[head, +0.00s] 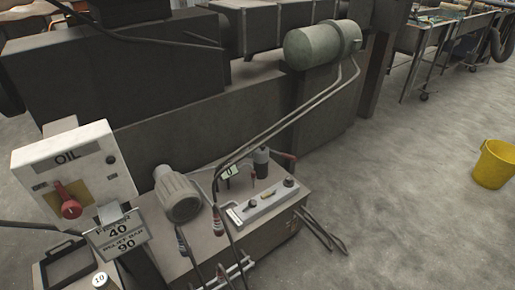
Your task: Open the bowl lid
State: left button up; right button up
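I see no bowl and no bowl lid in the head view. Neither of my grippers shows in it.
A machine with a grey control unit (262,205) and a white OIL box (75,170) with a red knob fills the left and centre. Hoses run up to a green cylinder (318,46). A yellow bucket (492,165) stands at right on open grey floor. A wheeled table (440,38) is behind.

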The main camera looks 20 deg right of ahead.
aim_at(261, 147)
jog(key=i+l+u, duration=0.1)
jog(key=l+u, duration=0.7)
jog(key=i+j, duration=0.05)
